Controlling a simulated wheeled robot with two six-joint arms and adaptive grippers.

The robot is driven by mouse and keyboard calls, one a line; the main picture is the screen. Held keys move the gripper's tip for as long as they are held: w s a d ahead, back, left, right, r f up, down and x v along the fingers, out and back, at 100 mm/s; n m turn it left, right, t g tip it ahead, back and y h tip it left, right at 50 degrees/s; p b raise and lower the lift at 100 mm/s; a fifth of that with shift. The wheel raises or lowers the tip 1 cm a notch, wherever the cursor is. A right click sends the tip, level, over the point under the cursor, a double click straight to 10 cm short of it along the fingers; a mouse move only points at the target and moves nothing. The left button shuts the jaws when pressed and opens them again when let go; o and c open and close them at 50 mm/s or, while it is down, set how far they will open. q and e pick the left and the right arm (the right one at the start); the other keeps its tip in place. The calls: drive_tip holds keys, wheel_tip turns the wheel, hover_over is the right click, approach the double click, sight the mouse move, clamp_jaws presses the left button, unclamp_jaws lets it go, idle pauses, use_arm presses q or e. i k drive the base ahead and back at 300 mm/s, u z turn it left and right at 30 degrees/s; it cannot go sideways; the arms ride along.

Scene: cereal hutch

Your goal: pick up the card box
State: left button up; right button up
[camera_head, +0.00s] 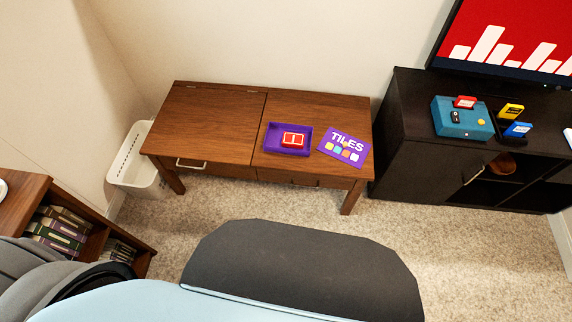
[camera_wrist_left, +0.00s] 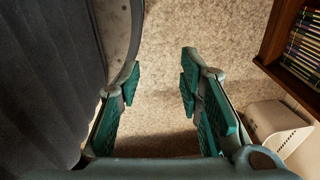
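A small red and white card box (camera_head: 292,140) sits inside a shallow purple tray (camera_head: 270,146) on the wooden table (camera_head: 215,117) in the head view. My left gripper (camera_wrist_left: 157,77) shows in the left wrist view with its two green-padded fingers spread apart and nothing between them, over beige carpet. It is away from the card box, which is not in the wrist view. My right gripper is in neither view.
A purple "TILES" packet (camera_head: 345,146) lies right of the tray. A white basket (camera_head: 138,165) stands left of the table. A dark cabinet (camera_head: 425,155) with a teal box (camera_head: 463,120) is at right. A bookshelf (camera_head: 88,225) stands at left.

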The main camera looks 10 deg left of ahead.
sight(290, 138)
drive_tip(key=u, duration=0.6)
drive_tip(key=i, duration=0.9)
drive_tip(key=u, duration=2.4)
drive_tip(key=k, duration=1.45)
drive_tip(key=z, duration=2.25)
drive_tip(key=i, duration=0.25)
drive_tip(key=u, duration=0.05)
